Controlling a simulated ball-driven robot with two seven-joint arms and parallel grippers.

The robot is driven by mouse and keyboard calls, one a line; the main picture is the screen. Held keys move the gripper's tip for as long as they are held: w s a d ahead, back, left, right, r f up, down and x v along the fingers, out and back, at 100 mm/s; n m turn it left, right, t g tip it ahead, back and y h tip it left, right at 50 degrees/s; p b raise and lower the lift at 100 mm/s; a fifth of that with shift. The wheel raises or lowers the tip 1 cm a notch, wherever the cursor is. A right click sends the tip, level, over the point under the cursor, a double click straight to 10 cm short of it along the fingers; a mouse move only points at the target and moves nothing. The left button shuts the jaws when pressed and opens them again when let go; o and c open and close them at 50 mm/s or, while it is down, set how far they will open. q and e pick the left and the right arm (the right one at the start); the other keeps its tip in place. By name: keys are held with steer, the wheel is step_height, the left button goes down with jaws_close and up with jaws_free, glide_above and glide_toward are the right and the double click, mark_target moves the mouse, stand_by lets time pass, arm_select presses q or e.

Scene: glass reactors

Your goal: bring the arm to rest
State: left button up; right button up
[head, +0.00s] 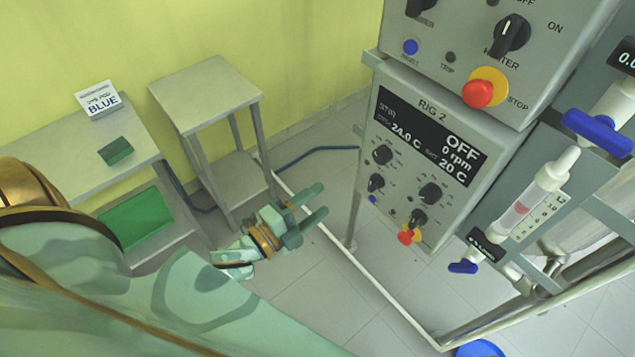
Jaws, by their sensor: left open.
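My left gripper (316,206) is at the middle of the head view, at the end of my left arm (190,290), which comes in from the lower left. Its two green fingers are apart, with nothing between them. It is over the tiled floor, left of the rig's control box, and touches nothing that I can see. My right gripper is not in view.
The RIG 2 control box (432,165) and a glass column (530,198) stand at right. A small grey table (205,88) and a bench with a BLUE card (99,100) are at left. A white floor pipe (350,262) runs below the gripper.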

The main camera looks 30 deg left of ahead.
arm_select(q)
steer(key=s+a+f+n+g+y, duration=0.3)
steer(key=s+f+n, duration=0.15)
steer(key=f, duration=0.75)
steer(key=s+a+f+n+g+y, duration=0.2)
steer(key=s+f+n+g, duration=0.3)
steer(key=f, duration=0.7)
steer(key=s+f+n+g+p, duration=0.1)
steer(key=s+f+n+g, duration=0.1)
steer(key=s+f, duration=0.3)
steer(key=s+f+n+g+y, duration=0.1)
steer(key=s+f, duration=0.4)
steer(key=s, duration=0.6)
steer(key=s+f+n+g+p, duration=0.1)
steer(key=s+f+n+g, duration=0.2)
steer(key=s, duration=0.5)
steer(key=shift+d+f+n+g+p, duration=0.35)
steer(key=shift+f+g, duration=0.55)
steer(key=shift+g, duration=0.3)
steer(key=shift+s, duration=0.1)
